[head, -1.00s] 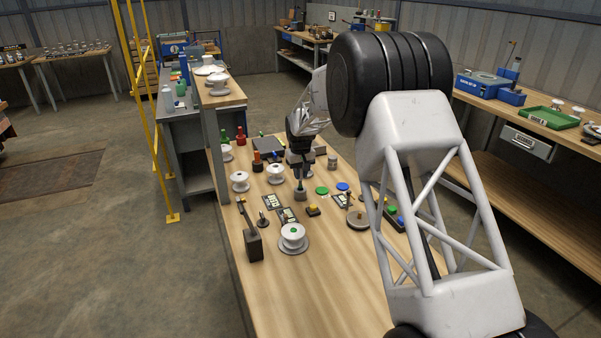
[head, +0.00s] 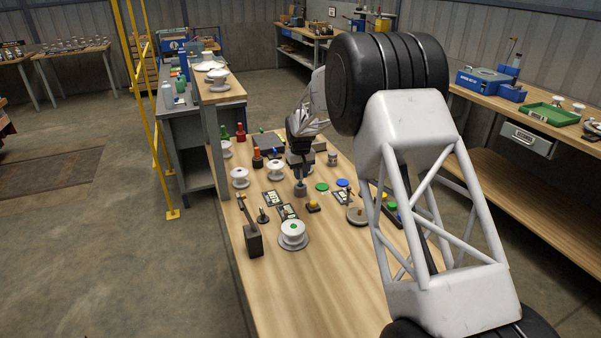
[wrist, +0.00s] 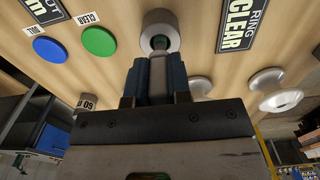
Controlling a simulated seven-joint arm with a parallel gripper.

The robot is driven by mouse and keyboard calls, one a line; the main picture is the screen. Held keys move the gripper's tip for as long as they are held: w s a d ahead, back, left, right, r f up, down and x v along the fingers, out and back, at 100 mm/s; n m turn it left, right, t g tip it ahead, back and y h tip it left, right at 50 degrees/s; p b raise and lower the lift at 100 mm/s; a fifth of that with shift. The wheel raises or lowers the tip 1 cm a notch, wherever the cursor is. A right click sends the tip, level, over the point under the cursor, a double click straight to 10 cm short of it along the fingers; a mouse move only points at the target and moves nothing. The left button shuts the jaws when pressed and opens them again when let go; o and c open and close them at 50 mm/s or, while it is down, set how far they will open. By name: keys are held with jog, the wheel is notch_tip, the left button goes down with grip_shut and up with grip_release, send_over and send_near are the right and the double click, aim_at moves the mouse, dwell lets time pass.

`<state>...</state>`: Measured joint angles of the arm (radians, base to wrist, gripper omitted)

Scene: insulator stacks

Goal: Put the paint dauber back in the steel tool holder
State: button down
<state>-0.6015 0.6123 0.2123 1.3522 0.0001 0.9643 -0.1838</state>
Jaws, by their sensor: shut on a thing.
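The steel tool holder (head: 300,190) is a short grey cylinder standing on the wooden bench below my gripper (head: 299,172). In the wrist view the holder (wrist: 152,18) shows its round mouth facing my gripper (wrist: 158,70). My gripper's blue-grey fingers are shut on the pale grey handle of the paint dauber (wrist: 157,66). The dauber's dark greenish far end is at the holder's mouth and looks to be inside it. How deep it sits is hidden. In the head view my gripper is directly above the holder and hides most of the dauber.
A green disc (head: 321,187) and a blue disc (head: 343,184) lie right of the holder. Label plates (head: 287,212), a yellow-topped block (head: 313,206) and a white spool (head: 293,233) are nearer. A dark lever box (head: 253,240) stands front left. The near bench is clear.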

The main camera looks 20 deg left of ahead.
jog(key=shift+f, duration=1.3)
jog(key=c, duration=1)
grip_release()
jog(key=shift+r, duration=0.1)
jog(key=shift+r, duration=3.75)
